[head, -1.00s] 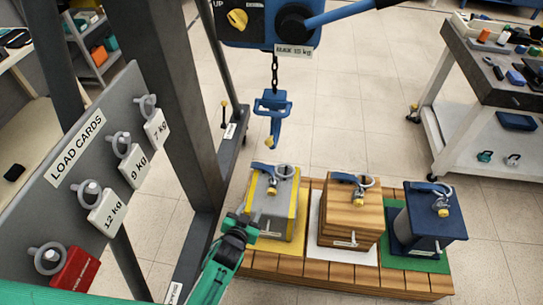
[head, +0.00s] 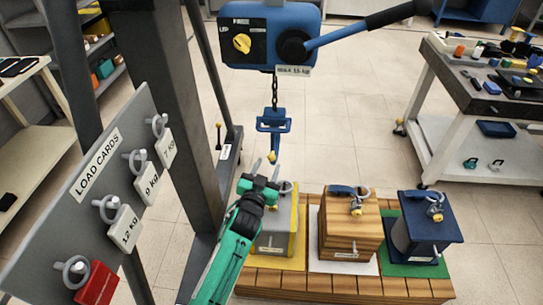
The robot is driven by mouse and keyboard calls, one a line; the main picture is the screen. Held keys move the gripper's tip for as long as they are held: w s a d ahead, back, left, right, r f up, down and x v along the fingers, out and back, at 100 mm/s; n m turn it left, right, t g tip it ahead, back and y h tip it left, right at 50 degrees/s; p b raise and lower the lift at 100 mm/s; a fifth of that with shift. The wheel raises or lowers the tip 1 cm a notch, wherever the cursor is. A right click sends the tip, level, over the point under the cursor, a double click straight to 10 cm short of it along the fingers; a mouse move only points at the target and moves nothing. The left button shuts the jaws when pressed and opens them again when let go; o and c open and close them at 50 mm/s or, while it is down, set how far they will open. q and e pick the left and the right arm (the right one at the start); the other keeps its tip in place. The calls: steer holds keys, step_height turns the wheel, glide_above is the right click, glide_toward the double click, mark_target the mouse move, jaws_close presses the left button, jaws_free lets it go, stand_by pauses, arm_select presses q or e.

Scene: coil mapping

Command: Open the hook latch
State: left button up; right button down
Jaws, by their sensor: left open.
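The blue hook (head: 273,124) hangs on a chain below the blue hoist box (head: 268,40), with a yellow tip at its lower end. My left gripper (head: 264,165) is open, its fingers pointing up just below the hook. I cannot tell whether a finger touches the hook. The state of the latch is too small to tell. My green left arm covers part of the grey box (head: 275,236) on the yellow mat. My right gripper is not in view.
A wooden box (head: 349,233) and a dark blue box (head: 423,233) stand on the slatted pallet (head: 330,286). A load card board (head: 93,190) stands at the left beside a dark post (head: 172,90). A tool cart (head: 480,120) is at the right.

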mark_target(271, 160)
arm_select(q)
steer(key=w, duration=0.2)
steer(key=w+d, duration=0.1)
steer(key=w, duration=0.1)
steer(key=shift+w, duration=0.4)
jaws_close()
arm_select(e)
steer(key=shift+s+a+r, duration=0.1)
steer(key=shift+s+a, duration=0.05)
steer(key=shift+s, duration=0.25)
